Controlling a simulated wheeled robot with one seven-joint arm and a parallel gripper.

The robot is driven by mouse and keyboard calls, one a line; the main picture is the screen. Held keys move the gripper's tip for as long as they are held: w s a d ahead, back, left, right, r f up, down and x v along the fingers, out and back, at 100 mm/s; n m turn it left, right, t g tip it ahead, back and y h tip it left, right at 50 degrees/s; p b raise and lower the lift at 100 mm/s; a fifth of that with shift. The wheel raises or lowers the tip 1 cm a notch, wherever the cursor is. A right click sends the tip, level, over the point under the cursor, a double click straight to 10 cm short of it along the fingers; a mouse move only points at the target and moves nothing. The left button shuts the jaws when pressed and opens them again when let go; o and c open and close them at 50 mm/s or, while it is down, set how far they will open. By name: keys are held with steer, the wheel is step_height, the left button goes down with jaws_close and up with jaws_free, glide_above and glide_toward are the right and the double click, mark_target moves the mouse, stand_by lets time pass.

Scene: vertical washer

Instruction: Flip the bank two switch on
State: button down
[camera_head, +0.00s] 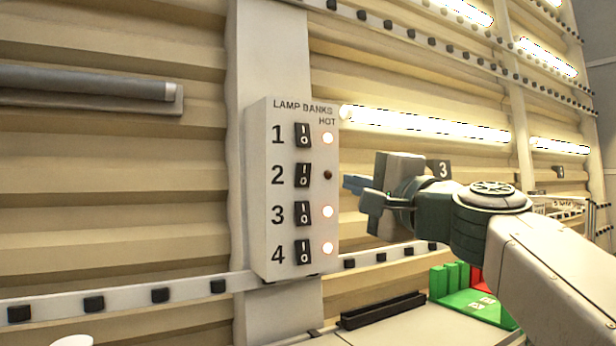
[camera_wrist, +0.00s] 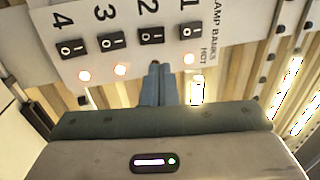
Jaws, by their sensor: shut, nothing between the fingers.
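The lamp banks box (camera_head: 260,200) is a pale panel on a post, with black rocker switches numbered 1 to 4 in a column. The bank two switch (camera_head: 304,176) is second from the top, and the small lamp beside it (camera_head: 327,174) is dark. In the wrist view the bank two switch (camera_wrist: 151,35) lies just beyond my fingertips. My gripper (camera_head: 350,183) is shut and empty, to the right of the box at about the height of switch two. Its fingers also show in the wrist view (camera_wrist: 156,72), pointing at the panel near the dark lamp. I cannot tell whether they touch it.
The lamps beside switches one (camera_head: 327,138), three (camera_head: 327,212) and four (camera_head: 327,248) glow. Lit tubes (camera_head: 430,125) run along the wall on the right; a dark tube (camera_head: 90,82) is on the left. Green blocks (camera_head: 470,298) and a black bar (camera_head: 383,310) lie below.

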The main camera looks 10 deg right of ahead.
mark_target(304, 168)
steer(key=p+x, duration=0.3)
steer(key=x, duration=1)
steer(key=shift+w, duration=0.2)
steer(key=shift+a, duration=0.1)
